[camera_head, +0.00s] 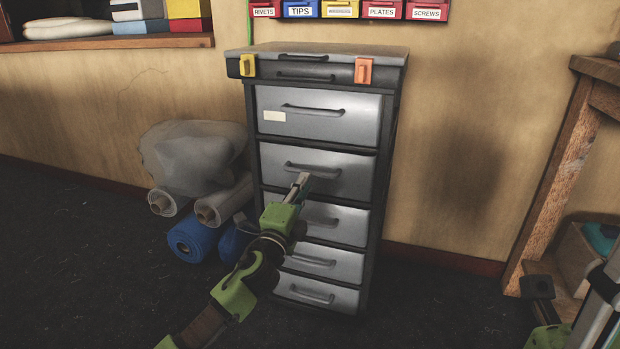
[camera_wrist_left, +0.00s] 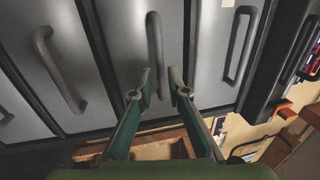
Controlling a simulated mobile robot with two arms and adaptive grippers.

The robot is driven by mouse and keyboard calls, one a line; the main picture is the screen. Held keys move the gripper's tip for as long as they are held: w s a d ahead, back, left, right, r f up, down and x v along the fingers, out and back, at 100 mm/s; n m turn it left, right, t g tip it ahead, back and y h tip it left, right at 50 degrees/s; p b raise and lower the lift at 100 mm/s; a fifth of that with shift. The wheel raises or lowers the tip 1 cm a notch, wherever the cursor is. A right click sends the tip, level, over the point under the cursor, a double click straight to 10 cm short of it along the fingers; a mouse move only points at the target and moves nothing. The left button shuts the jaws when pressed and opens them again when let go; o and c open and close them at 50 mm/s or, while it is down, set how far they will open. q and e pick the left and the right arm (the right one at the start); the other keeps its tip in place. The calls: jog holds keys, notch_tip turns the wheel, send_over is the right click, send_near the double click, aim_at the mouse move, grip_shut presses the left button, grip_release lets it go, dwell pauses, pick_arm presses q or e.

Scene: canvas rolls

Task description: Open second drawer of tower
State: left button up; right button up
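The grey drawer tower (camera_head: 384,190) stands against the wall. Its second drawer (camera_head: 345,171), counted from the top, looks shut, with a dark bar handle (camera_head: 325,172) across it. My left gripper (camera_head: 302,180) is at this handle's left part. In the left wrist view the two fingers (camera_wrist_left: 160,88) are apart, and the handle (camera_wrist_left: 154,45) runs down toward the gap between their tips. I cannot tell whether they touch it. At the lower right edge, parts of my right arm show; its fingers cannot be made out.
The top drawer (camera_head: 360,114) carries a pale label, and the drawers below look shut. A grey case (camera_head: 310,70) with yellow and orange latches tops the tower. Canvas rolls (camera_head: 224,200) and a blue roll (camera_head: 186,240) lie left. A wooden bench (camera_head: 555,165) stands right. Floor before the tower is clear.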

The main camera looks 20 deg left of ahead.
pick_arm(q)
jog(key=shift+w+d+r+b, duration=0.15)
jog(key=shift+w+b, duration=0.1)
jog(key=shift+w, duration=0.65)
jog(key=shift+w+a+r+b, duration=0.1)
jog(key=shift+w+r+b, duration=0.15)
jog(key=shift+w, duration=0.7)
jog(key=shift+w+d+r+b, duration=0.1)
jog(key=shift+w+b, duration=0.2)
jog(key=shift+w, duration=0.6)
grip_shut()
